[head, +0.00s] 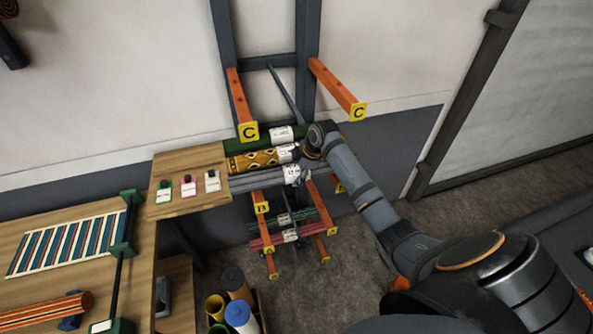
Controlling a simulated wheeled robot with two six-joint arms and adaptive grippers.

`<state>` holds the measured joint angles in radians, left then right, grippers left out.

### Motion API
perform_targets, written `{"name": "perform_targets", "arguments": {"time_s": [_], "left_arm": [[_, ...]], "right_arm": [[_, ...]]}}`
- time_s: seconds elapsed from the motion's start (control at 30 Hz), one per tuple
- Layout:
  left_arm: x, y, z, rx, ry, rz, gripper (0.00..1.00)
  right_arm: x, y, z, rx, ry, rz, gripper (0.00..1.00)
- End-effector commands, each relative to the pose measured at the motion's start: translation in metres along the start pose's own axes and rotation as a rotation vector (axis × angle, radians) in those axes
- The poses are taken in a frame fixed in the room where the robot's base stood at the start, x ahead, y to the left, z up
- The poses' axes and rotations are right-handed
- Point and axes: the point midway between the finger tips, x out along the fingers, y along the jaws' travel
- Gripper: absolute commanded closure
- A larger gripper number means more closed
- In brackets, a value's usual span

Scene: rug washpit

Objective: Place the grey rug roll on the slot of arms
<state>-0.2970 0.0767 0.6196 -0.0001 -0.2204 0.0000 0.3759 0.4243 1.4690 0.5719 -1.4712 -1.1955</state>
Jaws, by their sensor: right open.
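The grey rug roll (257,182) lies nearest to me in a row of three rolls beside the table. It has a white tag near its right part. My right gripper (298,170) is open over the right part of this row, close to the grey roll's tag. The arm partly hides the roll's right end, and I cannot tell whether the fingers touch it. The upper orange arms marked C (239,100) stick out from the wall rack with nothing on them. Orange arms marked B (260,203) show just below the grey roll. My left gripper is not in view.
A yellow patterned roll (255,159) and a green roll (252,143) lie behind the grey one. Lower arms carry green and red rolls (268,241). A wooden table (165,165) holds several small tags. A bin of rolls (238,312) stands below on the floor.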

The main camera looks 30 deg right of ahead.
Motion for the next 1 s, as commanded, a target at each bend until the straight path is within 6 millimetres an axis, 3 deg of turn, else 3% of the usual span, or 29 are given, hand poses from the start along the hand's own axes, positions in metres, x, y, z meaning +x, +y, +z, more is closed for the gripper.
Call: {"name": "perform_targets", "arguments": {"time_s": [0.1,0.17,0.47,0.57,0.8,1.0], "left_arm": [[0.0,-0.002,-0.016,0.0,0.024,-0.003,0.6],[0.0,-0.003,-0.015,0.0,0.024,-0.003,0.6],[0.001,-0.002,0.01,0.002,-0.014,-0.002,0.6],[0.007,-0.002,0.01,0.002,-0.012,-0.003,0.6],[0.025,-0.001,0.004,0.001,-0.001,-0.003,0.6],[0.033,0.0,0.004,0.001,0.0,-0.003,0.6]], "right_arm": [[0.0,0.0,0.0,0.0,-0.001,-0.001,0.17],[0.0,0.0,0.001,0.0,-0.001,-0.001,0.17],[-0.003,0.0,0.001,0.001,-0.001,0.0,0.17],[-0.016,0.001,0.002,-0.001,-0.003,0.003,0.17],[-0.073,0.001,0.003,-0.002,-0.004,0.006,0.17],[-0.109,0.001,0.001,-0.001,-0.002,0.003,0.17]]}}
